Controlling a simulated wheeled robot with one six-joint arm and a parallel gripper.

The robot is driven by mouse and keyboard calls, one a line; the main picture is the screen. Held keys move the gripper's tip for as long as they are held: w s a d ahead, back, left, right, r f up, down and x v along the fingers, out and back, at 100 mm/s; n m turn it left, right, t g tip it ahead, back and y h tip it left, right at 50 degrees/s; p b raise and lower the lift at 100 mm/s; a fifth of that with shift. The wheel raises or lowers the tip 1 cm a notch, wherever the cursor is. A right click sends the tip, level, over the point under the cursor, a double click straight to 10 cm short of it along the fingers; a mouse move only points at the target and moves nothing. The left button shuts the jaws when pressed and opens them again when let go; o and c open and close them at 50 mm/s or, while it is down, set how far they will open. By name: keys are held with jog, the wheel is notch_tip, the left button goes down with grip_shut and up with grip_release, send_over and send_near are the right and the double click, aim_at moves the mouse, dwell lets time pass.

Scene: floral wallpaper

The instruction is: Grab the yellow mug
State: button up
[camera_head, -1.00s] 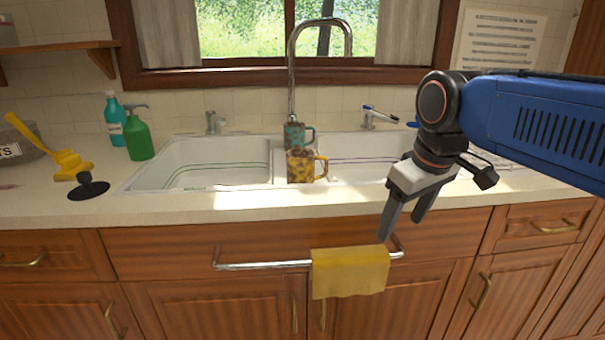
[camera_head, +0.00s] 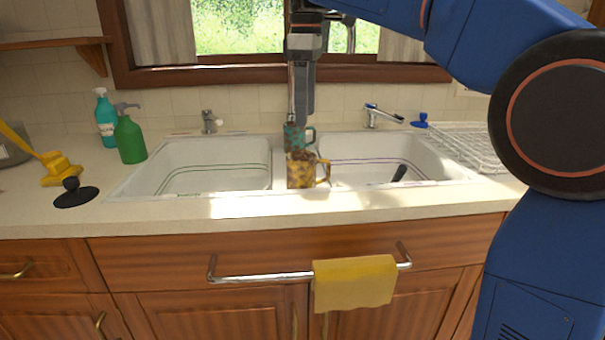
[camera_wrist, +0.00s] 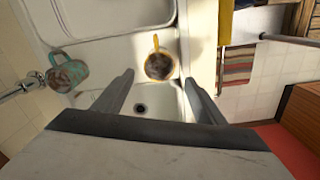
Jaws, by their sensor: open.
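The yellow mug (camera_head: 301,171), brown-patterned, stands upright on the divider at the front of the double sink, its handle to the right. A teal and brown mug (camera_head: 293,140) stands just behind it. My gripper (camera_head: 301,118) points down above the mugs, near the teal one in the head view. In the wrist view my gripper (camera_wrist: 159,77) is open and empty. There the yellow mug (camera_wrist: 159,67) shows from above, between and just beyond the fingertips, with dark contents or interior. The teal mug (camera_wrist: 70,73) lies to the left, outside the fingers.
A wire rack (camera_head: 465,148) stands right of the sink. Green (camera_head: 130,138) and teal (camera_head: 106,120) bottles stand left. A yellow towel (camera_head: 354,284) hangs on a bar (camera_head: 262,277) below the counter. The front counter strip is clear.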

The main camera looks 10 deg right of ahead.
aim_at(302, 154)
jog(key=f, duration=1.1)
jog(key=shift+w+a+f, duration=0.3)
jog(key=shift+a+f, duration=0.1)
jog(key=shift+s+f, duration=0.2)
jog(key=shift+f, duration=2.45)
